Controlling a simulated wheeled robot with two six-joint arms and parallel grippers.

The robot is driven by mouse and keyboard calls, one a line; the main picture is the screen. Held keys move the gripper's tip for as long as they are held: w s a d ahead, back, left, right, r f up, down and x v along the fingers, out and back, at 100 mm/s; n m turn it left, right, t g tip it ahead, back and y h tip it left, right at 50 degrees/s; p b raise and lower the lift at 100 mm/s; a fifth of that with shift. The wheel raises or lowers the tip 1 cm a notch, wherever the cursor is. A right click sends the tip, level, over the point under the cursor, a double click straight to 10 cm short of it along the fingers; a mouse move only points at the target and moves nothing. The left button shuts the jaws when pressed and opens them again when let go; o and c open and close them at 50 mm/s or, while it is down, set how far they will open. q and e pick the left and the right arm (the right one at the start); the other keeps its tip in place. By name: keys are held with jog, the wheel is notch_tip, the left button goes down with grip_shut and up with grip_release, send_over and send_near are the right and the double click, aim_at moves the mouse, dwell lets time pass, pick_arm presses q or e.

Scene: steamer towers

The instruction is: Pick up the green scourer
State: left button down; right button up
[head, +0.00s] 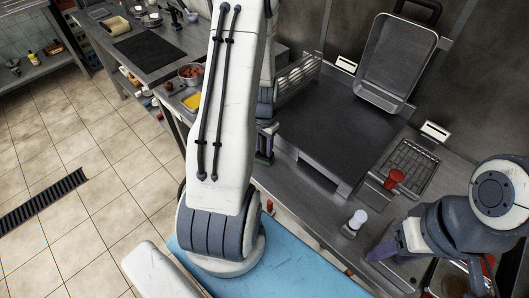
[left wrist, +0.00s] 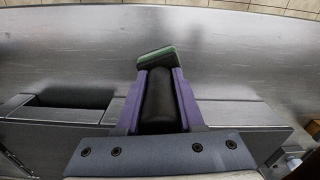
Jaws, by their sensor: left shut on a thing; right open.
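The green scourer (left wrist: 158,60) shows in the left wrist view as a slightly tilted block with a green edge and a dark face, at the fingertips of my left gripper (left wrist: 157,72). The purple fingers are shut on it. A dark rounded piece lies between the fingers behind the scourer; I cannot tell whether it belongs to it. In the head view my left gripper (head: 265,148) is partly hidden behind my arm, by the front left of the dark griddle. My right gripper (head: 396,270) is open at the lower right, partly hidden by its own arm.
The dark flat griddle (head: 335,130) fills the counter's middle. A metal tray (head: 395,62) leans on the back wall. A wire rack (head: 411,166), a red-topped item (head: 394,179) and a white-topped shaker (head: 357,220) stand right of it. A yellow container (head: 193,101) is at left.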

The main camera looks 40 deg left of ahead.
aim_at(264, 137)
pick_arm(q)
jog(key=shift+r, duration=0.1)
jog(key=shift+w+r, duration=0.1)
jog(key=shift+r, duration=0.45)
notch_tip(264, 137, up, 3)
jog(key=shift+f+b, duration=0.1)
jog(key=shift+b, duration=0.45)
jog(key=s+d+r+b, duration=0.1)
jog(key=s+d+r, duration=0.2)
jog(key=d+r, duration=0.4)
jog(key=d, duration=0.4)
jog(key=shift+s+b, duration=0.35)
jog(key=c, duration=1.1)
grip_release()
grip_shut()
